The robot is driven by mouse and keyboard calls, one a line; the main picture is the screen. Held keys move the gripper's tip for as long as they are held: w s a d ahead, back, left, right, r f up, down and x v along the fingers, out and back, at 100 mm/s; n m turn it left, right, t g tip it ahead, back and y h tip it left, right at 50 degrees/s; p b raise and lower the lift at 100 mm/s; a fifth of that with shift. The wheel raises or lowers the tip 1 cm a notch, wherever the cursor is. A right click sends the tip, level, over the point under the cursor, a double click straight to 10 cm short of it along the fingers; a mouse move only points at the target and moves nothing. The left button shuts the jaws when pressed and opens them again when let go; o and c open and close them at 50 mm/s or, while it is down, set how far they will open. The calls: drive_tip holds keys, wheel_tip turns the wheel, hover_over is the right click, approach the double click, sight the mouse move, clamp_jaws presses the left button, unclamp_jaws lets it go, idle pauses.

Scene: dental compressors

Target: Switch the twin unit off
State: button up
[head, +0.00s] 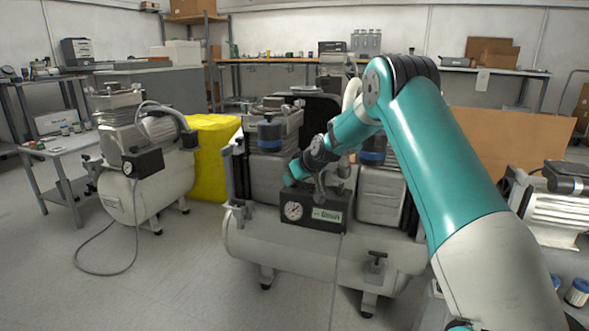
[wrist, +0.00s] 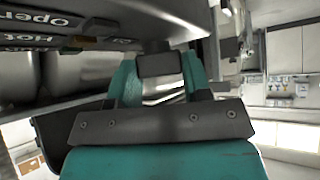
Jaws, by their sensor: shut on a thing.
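The twin unit (head: 315,250) stands in the middle of the head view, a pale horizontal tank carrying two pump heads. Its dark control box (head: 313,208) has a round pressure gauge (head: 293,211) and a pale label on the front. The switch's exact position cannot be told.
A single-pump compressor (head: 150,175) stands to the left, its cable looping on the floor. Another compressor (head: 555,205) stands at the right. Open floor (head: 180,280) lies at the front left.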

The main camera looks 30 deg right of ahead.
drive_tip(key=shift+d+n+y+p, duration=0.1)
drive_tip(key=shift+n+y+p, duration=0.65)
drive_tip(key=shift+n, duration=0.15)
drive_tip(key=o, duration=0.9)
drive_tip(key=shift+s+d+r+p, duration=0.1)
drive_tip(key=shift+s+r+p, duration=0.2)
drive_tip(key=shift+r+p, duration=0.1)
drive_tip(key=p+v, duration=0.5)
drive_tip(key=v, duration=1.1)
drive_tip(key=shift+r, duration=0.25)
